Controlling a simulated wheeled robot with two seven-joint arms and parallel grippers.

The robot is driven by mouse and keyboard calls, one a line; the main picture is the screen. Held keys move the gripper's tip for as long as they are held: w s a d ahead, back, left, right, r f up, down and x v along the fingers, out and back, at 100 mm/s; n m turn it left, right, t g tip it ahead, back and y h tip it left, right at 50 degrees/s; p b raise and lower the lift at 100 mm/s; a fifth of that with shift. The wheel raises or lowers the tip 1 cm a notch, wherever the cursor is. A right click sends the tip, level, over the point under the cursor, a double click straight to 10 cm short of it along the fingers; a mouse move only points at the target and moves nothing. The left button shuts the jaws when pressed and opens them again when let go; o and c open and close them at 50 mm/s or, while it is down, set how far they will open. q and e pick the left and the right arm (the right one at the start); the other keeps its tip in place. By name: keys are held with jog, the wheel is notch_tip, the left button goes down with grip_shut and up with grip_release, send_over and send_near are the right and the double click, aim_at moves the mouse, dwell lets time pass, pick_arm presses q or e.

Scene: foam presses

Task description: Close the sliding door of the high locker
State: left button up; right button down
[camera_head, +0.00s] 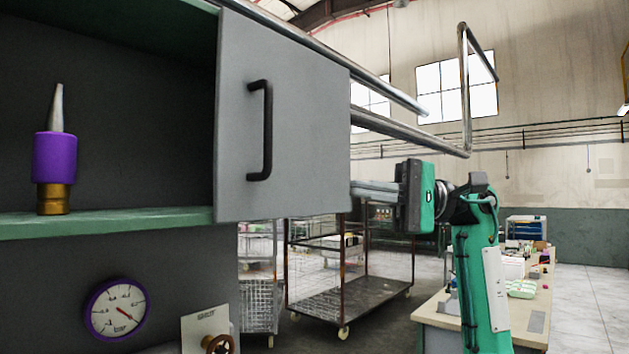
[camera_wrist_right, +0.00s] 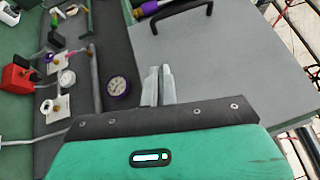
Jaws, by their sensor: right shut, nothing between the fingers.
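The high locker's grey sliding door (camera_head: 298,185) stands at the right of the locker opening and has a black vertical handle (camera_head: 262,130). Left of it the compartment is open above a green shelf (camera_head: 120,222). My right gripper (camera_head: 356,188) is shut and empty, fingers pointing left at the door's lower right edge. The tips end at that edge, and I cannot tell whether they touch it. In the right wrist view the shut fingers (camera_wrist_right: 158,76) lie beside the grey door (camera_wrist_right: 222,62), with the handle (camera_wrist_right: 182,14) beyond. My left gripper is not in view.
A purple-and-brass nozzle (camera_head: 54,160) stands on the shelf. A pressure gauge (camera_head: 115,309) and a valve plate (camera_head: 205,326) sit below. Metal rails (camera_head: 385,122) run behind the door. Wire trolleys (camera_head: 350,285) and a cluttered workbench (camera_head: 520,300) are further back.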

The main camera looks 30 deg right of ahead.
aim_at(303, 176)
jog(key=p+x, duration=0.1)
jog(key=x, duration=0.2)
jog(key=p+x, duration=0.2)
jog(key=x, duration=0.1)
jog(key=p+x, duration=0.1)
jog(key=x, duration=0.3)
jog(key=shift+r+p, duration=0.3)
jog(key=shift+s+a+p, duration=0.35)
jog(key=shift+a, duration=0.1)
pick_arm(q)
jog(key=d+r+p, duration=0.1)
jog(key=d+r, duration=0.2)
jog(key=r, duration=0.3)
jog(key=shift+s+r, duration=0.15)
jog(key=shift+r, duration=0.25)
pick_arm(e)
jog(key=shift+s+a, duration=0.7)
jog(key=shift+s, duration=0.05)
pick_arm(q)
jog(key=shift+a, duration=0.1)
pick_arm(e)
jog(key=shift+d, duration=0.1)
